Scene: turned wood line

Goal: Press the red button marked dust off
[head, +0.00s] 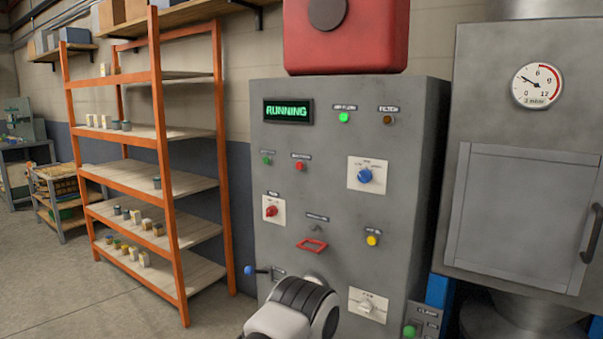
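A grey control cabinet (335,190) stands in the middle of the head view. A small red button (300,167) sits on its upper left face under a small label I cannot read. A green button (266,160) is just left of it. The green-lit display (289,111) above reads RUNNING. A white and dark link of my arm is at the bottom centre, in front of the lower cabinet and below the red button. No gripper fingers show in this view.
The cabinet also carries a red rotary switch (271,211), a blue knob (365,176), a yellow button (372,240), a red frame-shaped handle (312,245) and a blue-tipped lever (249,270). An orange shelf rack (166,180) stands left. A grey dust unit (525,215) stands right.

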